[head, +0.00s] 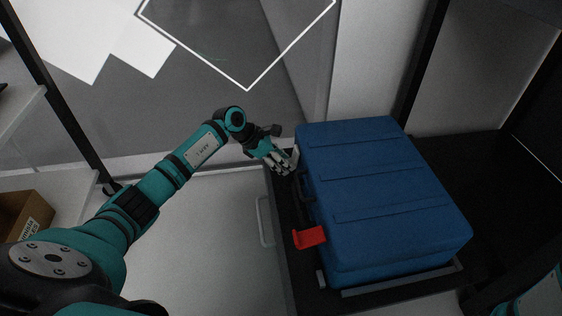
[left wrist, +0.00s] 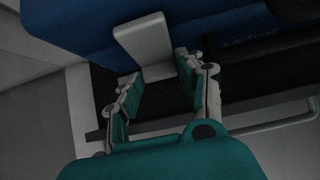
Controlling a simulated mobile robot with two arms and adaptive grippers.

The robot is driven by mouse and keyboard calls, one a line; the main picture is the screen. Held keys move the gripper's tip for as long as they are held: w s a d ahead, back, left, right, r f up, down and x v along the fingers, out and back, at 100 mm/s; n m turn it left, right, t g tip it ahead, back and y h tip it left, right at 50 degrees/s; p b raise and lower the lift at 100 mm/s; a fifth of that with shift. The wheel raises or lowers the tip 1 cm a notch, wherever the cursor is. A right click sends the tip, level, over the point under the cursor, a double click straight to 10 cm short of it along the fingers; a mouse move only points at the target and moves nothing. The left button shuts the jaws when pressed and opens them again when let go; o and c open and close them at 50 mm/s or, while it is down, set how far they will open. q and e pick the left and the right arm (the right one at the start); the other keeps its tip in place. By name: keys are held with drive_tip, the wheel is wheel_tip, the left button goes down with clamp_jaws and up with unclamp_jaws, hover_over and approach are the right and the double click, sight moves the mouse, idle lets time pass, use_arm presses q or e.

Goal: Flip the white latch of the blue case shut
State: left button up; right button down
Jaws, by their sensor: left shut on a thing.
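The blue case (head: 375,190) lies on a dark surface, and its side fills the top of the left wrist view (left wrist: 80,25). The white latch (left wrist: 147,38) stands out from the case side as a flat pale plate. In the head view it is mostly hidden by my gripper. My left gripper (head: 291,162) is at the far end of the case's left side. My right gripper is out of view.
A red latch (head: 309,237) sticks out from the near end of the same side. A dark handle (head: 305,190) lies between the latches. A pale rail (head: 265,222) runs along the surface's left edge. A cardboard box (head: 25,215) sits on a shelf at left.

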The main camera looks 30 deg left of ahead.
use_arm(q)
drive_tip(key=shift+w+d+f+t+h+b, duration=0.2)
drive_tip(key=shift+f+t+h+b, duration=0.25)
drive_tip(key=shift+h+b, duration=0.2)
drive_tip(key=shift+r, duration=0.15)
drive_tip(key=o, duration=1.2)
drive_tip(key=shift+d, duration=0.1)
drive_tip(key=shift+c, duration=0.2)
drive_tip(key=v, duration=1.2)
